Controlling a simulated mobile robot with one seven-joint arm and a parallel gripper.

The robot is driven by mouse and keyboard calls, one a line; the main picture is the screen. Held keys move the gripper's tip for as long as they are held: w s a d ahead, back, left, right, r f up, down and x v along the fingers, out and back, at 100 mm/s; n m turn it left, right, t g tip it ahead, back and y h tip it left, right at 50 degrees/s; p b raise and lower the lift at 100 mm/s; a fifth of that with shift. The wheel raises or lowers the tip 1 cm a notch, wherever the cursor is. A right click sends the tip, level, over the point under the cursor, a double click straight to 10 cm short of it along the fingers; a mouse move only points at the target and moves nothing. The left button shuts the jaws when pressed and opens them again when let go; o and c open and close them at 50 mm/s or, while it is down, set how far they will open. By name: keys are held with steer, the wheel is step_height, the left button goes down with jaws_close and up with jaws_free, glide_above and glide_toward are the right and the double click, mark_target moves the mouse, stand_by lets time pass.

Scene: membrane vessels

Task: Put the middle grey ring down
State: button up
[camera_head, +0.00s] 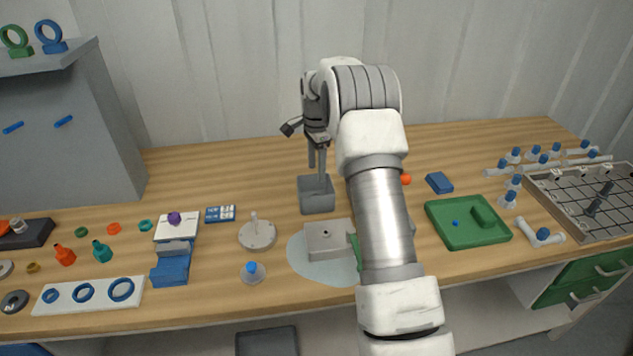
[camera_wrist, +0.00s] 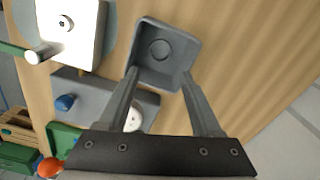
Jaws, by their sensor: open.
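My gripper (camera_wrist: 160,73) is open, its two fingers spread over the near side of a square grey box (camera_wrist: 143,28). A round grey ring shape (camera_wrist: 160,50) shows on the floor of the box, between and beyond the fingertips, with nothing held between them. I cannot tell for sure whether it is a loose ring or part of the box. In the head view, my gripper (camera_head: 318,163) points down over the grey box (camera_head: 317,203), and the inside of the box is hard to see. A dark grey ring (camera_head: 14,301) lies at the far left front of the table.
A pale grey block (camera_head: 326,238) stands in front of the box on a round mat. A white disc with a post (camera_head: 257,234) is to its left. A green tray (camera_head: 467,222) and wire rack (camera_head: 590,205) are at right. The table behind the box is largely clear.

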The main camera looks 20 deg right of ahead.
steer(key=s+a+r+n+t, duration=0.1)
steer(key=s+a+r+n, duration=0.3)
steer(key=s+r, duration=0.45)
steer(key=s+a+r+n+t, duration=0.1)
steer(key=s+a+r+n, duration=0.35)
steer(key=r, duration=0.75)
steer(key=s+a+n+t, duration=0.1)
steer(key=s+n, duration=0.3)
steer(key=s, duration=0.8)
steer(key=s+a+f+n+t, duration=0.1)
steer(key=s+n, duration=0.4)
steer(key=s, duration=0.8)
steer(key=a+t, duration=0.1)
steer(key=a, duration=0.1)
steer(key=shift+a+t, duration=0.3)
steer(key=shift+a, duration=0.1)
